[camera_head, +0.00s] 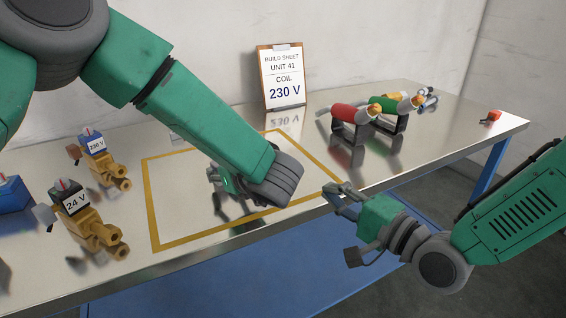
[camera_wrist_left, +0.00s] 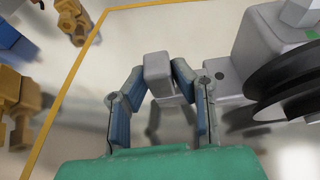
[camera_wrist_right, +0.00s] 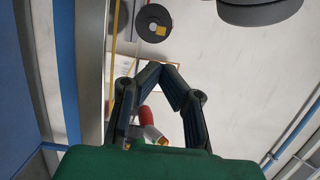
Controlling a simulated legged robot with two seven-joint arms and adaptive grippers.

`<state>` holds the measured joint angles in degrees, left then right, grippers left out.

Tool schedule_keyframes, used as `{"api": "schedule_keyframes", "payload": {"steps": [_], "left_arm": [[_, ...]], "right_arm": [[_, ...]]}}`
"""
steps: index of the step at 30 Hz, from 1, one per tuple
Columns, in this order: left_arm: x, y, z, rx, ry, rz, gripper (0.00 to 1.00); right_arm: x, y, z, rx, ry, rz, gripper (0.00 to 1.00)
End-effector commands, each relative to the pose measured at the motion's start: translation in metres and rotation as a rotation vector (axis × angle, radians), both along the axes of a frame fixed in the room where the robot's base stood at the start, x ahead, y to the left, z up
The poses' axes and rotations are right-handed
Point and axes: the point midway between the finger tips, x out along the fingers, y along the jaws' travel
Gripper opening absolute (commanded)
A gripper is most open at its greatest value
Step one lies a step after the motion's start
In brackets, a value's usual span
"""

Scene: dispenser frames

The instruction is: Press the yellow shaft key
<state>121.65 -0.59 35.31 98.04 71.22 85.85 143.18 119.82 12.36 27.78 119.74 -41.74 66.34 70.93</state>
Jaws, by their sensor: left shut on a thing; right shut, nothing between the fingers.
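The yellow shaft key appears as a small yellow square (camera_wrist_right: 160,31) on a black round disc (camera_wrist_right: 146,18) in the right wrist view. In the left wrist view the black disc (camera_wrist_left: 285,85) shows edge-on beside a grey housing (camera_wrist_left: 255,45). My left gripper (camera_wrist_left: 158,75) is shut on a grey block (camera_wrist_left: 157,66) beside this housing; it also shows in the head view (camera_head: 220,182), partly behind my left arm. My right gripper (camera_head: 340,193) is shut and empty at the table's front edge. In its wrist view its fingertips (camera_wrist_right: 161,68) meet below the disc, apart from it.
A yellow outline (camera_head: 154,215) marks the table area below my left gripper. The 230 V (camera_head: 97,148) and 24 V (camera_head: 75,205) coil units stand left. A build sheet (camera_head: 283,77) stands behind. Red (camera_head: 350,113) and green (camera_head: 388,102) cylinders stand right on black supports.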

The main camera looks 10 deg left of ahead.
Motion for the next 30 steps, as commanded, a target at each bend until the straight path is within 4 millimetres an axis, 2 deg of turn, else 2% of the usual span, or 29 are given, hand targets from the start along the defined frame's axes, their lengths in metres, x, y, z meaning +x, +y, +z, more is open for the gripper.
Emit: {"api": "schedule_keyframes", "payload": {"steps": [7, 11, 24, 30], "left_arm": [[0.000, 0.000, 0.000, 0.000, 0.000, 0.000, 0.00], [0.000, 0.000, 0.000, 0.000, 0.000, 0.000, 0.00], [0.000, 0.000, 0.000, 0.000, 0.000, -0.001, 0.00], [0.000, 0.000, 0.000, 0.000, 0.000, 0.000, 0.00]], "right_arm": [[0.001, 0.001, 0.000, -0.002, -0.002, 0.000, 0.00], [0.007, 0.009, 0.000, -0.003, -0.005, 0.002, 0.00], [0.064, 0.076, 0.000, -0.003, -0.007, 0.002, 0.00], [0.084, 0.097, 0.000, -0.003, -0.005, 0.001, 0.00]]}}
